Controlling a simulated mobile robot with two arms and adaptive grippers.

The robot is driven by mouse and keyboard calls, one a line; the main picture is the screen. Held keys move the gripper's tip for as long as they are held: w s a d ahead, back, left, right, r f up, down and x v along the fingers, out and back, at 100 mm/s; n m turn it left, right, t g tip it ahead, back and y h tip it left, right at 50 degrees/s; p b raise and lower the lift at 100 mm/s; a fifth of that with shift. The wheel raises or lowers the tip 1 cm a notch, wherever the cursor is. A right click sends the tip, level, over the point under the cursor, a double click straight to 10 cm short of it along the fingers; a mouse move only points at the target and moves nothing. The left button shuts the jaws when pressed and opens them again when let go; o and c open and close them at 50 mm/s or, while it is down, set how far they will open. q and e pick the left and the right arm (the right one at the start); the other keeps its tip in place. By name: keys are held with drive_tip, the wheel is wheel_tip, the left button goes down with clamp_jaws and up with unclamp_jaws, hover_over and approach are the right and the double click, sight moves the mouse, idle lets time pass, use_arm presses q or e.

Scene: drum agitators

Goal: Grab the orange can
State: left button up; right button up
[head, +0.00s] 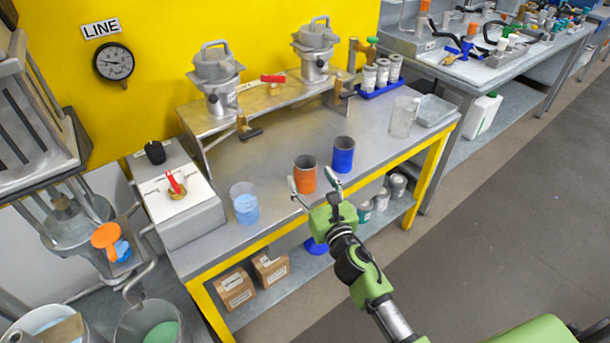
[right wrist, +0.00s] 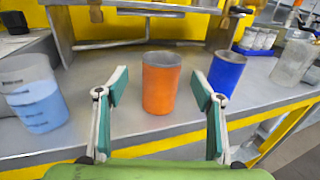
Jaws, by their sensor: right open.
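The orange can (head: 305,175) stands upright on the grey workbench near its front edge, with a dark open top. It also shows in the right wrist view (right wrist: 161,85), centred between my fingers and a little beyond their tips. My right gripper (head: 311,181) is open and empty, its two fingers spread to either side of the can's near side. In the right wrist view the fingertips (right wrist: 160,88) stand apart from the can, with the can upright between them. My left gripper is in neither view.
A blue can (head: 343,155) stands just right of the orange one, close to my right finger. A beaker of blue liquid (head: 244,203) stands to the left. A clear bottle (head: 403,117) is farther right. A raised metal shelf (head: 266,100) is behind. The bench has a yellow front edge.

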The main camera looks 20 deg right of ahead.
sight(302, 160)
drive_tip(key=shift+w, duration=2.95)
drive_tip(key=c, duration=1.2)
